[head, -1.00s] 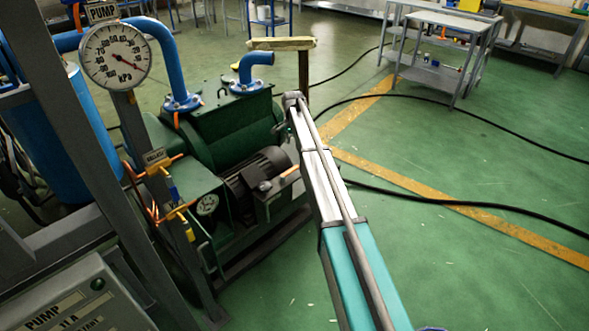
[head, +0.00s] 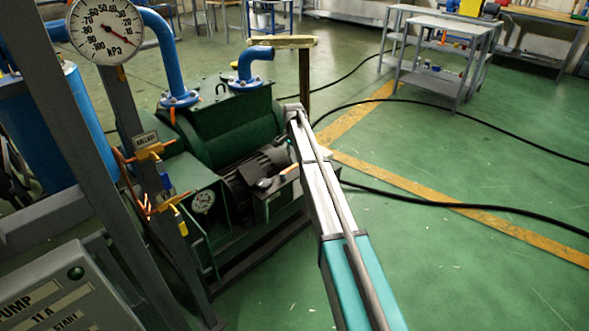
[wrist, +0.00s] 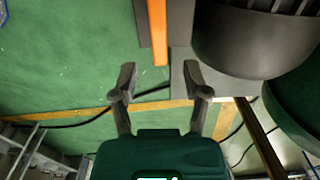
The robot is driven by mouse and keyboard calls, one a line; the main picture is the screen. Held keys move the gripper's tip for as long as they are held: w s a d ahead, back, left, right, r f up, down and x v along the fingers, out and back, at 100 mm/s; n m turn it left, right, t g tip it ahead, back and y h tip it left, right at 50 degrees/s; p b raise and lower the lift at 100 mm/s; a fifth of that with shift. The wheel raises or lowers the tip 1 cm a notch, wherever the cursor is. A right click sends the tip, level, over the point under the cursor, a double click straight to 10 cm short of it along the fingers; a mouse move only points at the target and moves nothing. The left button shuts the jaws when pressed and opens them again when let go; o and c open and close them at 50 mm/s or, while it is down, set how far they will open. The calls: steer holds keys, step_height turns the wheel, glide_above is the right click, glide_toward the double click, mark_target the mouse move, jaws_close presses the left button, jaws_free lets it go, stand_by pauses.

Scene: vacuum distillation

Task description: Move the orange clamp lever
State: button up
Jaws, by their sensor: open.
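The orange clamp lever (wrist: 157,32) shows in the wrist view as a flat orange bar at the top centre. Its near end lies just beyond the gap between my fingertips. My gripper (wrist: 160,78) is open and empty, with a dark finger on each side of the line of the bar. I see no contact between fingers and lever. In the head view a small orange piece (head: 290,173) shows beside the motor, partly behind my arm; it looks like the same lever. My gripper cannot be made out clearly there.
The dark motor (head: 255,170) and green pump (head: 232,125) stand close to my arm; a dark rounded body (wrist: 250,42) is right of the fingers. Open floor lies right.

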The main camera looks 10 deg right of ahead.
mark_target(294, 166)
steer(key=shift+f+b, duration=2.1)
steer(key=shift+f, duration=0.3)
jaws_close()
steer(key=shift+d, duration=0.2)
